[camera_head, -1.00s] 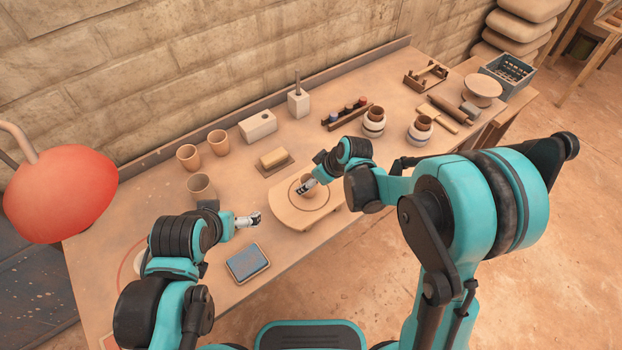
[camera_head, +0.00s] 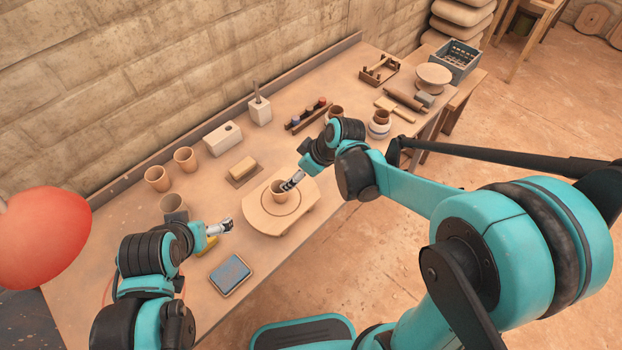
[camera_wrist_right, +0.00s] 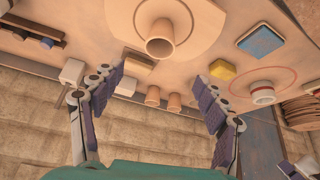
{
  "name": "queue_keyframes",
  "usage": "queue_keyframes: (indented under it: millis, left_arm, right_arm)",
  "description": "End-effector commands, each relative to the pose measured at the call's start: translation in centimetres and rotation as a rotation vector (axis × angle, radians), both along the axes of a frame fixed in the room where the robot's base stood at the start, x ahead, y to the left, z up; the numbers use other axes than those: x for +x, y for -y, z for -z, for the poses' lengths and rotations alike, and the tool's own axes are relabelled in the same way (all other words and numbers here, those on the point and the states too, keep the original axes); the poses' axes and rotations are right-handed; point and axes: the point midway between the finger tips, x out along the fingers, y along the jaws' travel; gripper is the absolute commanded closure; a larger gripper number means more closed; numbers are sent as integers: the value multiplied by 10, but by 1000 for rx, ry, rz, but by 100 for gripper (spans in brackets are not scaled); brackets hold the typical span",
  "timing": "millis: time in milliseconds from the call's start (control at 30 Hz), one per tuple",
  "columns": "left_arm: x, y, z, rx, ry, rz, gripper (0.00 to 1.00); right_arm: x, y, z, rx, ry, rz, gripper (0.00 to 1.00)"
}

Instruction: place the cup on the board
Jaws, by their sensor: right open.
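The tan clay cup (camera_head: 279,189) stands upright on the round wooden board (camera_head: 266,221), inside the board's ring. In the right wrist view the cup (camera_wrist_right: 160,40) opens toward the camera and the board (camera_wrist_right: 203,20) is partly cut off at the top. My right gripper (camera_head: 291,181) is open; in its wrist view the fingers (camera_wrist_right: 160,80) are wide apart, with the cup beyond their tips and not touched. In the head view it overlaps the cup's right side. My left gripper (camera_head: 226,227) hangs left of the board, its fingers too small to read.
A blue pad (camera_head: 230,274) lies front left of the board, a yellow block (camera_head: 207,244) by my left gripper. Behind the board is a tan block on a dark plate (camera_head: 242,170). Clay cups (camera_head: 157,178) stand at the back left, banded pots (camera_head: 379,124) at the right.

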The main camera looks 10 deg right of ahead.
Motion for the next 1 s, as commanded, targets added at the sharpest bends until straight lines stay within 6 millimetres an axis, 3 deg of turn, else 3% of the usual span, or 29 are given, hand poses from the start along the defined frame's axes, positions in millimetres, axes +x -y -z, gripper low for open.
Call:
queue_keyframes:
  millis: [133, 233, 500, 700, 1000]
  left_arm:
    - [0, 0, 0, 0, 0, 0, 2]
    - [0, 0, 0, 0, 0, 0, 2]
    - [0, 0, 0, 0, 0, 0, 2]
    - [0, 0, 0, 0, 0, 0, 2]
    - [0, 0, 0, 0, 0, 0, 2]
  right_arm:
    - [-6, 6, -6, -5, -2, 35, 26]
    - [-22, 20, -21, -12, -4, 128, 26]
    - [-97, 81, -60, -10, 24, 549, 26]
    - [-139, 112, -65, 22, 67, 781, 26]
    - [-154, 124, -64, 44, 92, 878, 26]
